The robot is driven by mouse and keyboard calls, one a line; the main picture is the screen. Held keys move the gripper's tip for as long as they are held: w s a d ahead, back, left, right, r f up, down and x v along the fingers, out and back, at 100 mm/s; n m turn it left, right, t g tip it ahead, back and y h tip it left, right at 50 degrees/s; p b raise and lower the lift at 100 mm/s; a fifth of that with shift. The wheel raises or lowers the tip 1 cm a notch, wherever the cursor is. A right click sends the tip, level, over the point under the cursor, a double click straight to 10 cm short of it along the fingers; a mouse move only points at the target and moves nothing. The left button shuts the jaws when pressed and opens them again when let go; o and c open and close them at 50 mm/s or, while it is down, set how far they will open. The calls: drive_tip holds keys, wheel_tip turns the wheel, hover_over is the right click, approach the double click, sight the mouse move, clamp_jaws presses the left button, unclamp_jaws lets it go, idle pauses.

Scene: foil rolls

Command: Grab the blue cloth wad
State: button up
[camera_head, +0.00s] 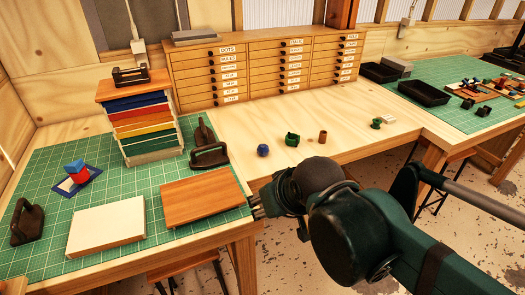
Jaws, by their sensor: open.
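A small dark blue lump (263,150), which looks like the blue cloth wad, lies on the bare wooden table, left of the other small things there. My gripper (254,206) is open and seems empty. It is near the table's front edge, by the right end of a brown board, below the blue wad in the picture and clearly apart from it. My dark arm reaches in from the lower right and hides part of the gripper.
A green ring-like piece (292,140), a brown cylinder (323,137) and a small green-and-white piece (376,123) lie right of the wad. A dark-handled tool (209,156) and a brown board (203,200) lie to the left. A drawer cabinet (270,72) stands behind.

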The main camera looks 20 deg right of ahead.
drive_tip(key=shift+w, duration=0.1)
drive_tip(key=n+t+h+p, duration=0.4)
drive_tip(key=n+h+p, duration=0.15)
drive_tip(key=n, duration=2.15)
approach(262, 147)
drive_tip(key=shift+s+a+f+h, duration=0.15)
drive_tip(key=shift+s+a+h, duration=0.1)
drive_tip(key=shift+s, duration=0.35)
drive_tip(key=shift+s+a+f+h, duration=0.1)
drive_tip(key=shift+s+a, duration=0.15)
drive_tip(key=shift+s, duration=0.3)
drive_tip(key=shift+w+a+n+h, duration=0.1)
drive_tip(key=shift+w+n+h, duration=0.15)
drive_tip(key=shift+n, duration=0.5)
drive_tip(key=shift+w+a+n+h, duration=0.15)
drive_tip(key=shift+w+n, duration=0.2)
drive_tip(key=shift+n, duration=0.4)
drive_tip(key=shift+d, duration=0.1)
drive_tip(key=shift+b+x, duration=0.9)
drive_tip(key=shift+x, duration=2.45)
drive_tip(key=shift+w+r, duration=0.1)
drive_tip(key=shift+w, duration=0.05)
